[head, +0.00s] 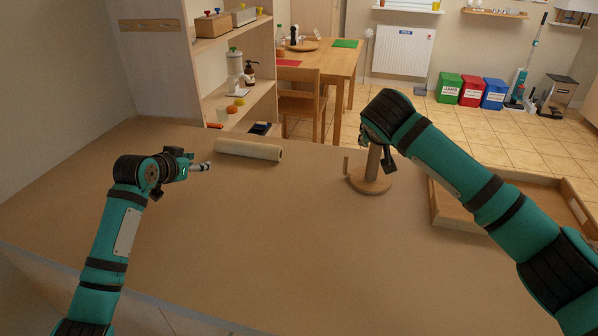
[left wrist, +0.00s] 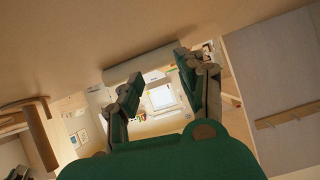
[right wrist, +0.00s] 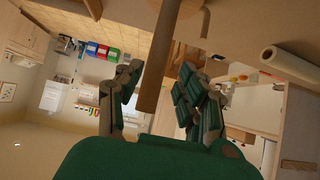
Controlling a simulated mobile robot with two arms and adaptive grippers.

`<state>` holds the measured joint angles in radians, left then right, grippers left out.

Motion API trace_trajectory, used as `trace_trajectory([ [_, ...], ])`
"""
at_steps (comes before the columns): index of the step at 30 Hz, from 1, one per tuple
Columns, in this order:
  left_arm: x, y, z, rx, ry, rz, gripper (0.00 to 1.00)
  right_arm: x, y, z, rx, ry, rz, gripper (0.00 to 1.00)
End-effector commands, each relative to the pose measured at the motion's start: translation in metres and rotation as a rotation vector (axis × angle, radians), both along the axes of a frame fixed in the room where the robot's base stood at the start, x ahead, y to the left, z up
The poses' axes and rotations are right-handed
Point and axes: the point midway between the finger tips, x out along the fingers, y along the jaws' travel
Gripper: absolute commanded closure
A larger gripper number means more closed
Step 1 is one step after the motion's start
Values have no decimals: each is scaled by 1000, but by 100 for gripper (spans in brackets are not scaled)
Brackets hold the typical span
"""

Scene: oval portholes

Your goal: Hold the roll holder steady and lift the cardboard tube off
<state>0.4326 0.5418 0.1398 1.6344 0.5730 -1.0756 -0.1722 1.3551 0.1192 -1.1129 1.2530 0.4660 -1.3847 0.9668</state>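The roll holder (head: 371,184) stands upright on the counter, with a round wooden base and a short side post. The brown cardboard tube (head: 372,162) stands on it; its top is hidden behind my right gripper in the head view. In the right wrist view, the tube (right wrist: 160,62) runs between the spread fingers of my right gripper (right wrist: 162,72), with a visible gap on the left side. My left gripper (head: 203,167) is open and empty above the counter, well left of the holder. In the left wrist view, the holder (left wrist: 20,112) shows at the left edge.
A pale roll (head: 248,150) lies on the counter beyond my left gripper. A wooden tray (head: 447,216) is at the right, partly behind my right arm. The middle and front of the counter are clear. A shelf unit (head: 240,95) stands behind the counter.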

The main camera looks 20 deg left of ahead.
Motion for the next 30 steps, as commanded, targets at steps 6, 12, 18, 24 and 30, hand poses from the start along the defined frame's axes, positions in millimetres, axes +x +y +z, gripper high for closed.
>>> trace_trajectory([
  [6,15,-132,0,-63,-33,-247,61,0,0,0,0,0,0,62],
  [12,11,-225,13,-101,-71,-427,61,0,0,0,0,0,0,62],
  [18,5,-270,22,-117,-95,-516,61,0,0,0,0,0,0,62],
  [24,14,-284,19,-122,-99,-531,61,0,0,0,0,0,0,62],
  [30,43,-301,5,-125,-96,-530,61,0,0,0,0,0,0,62],
])
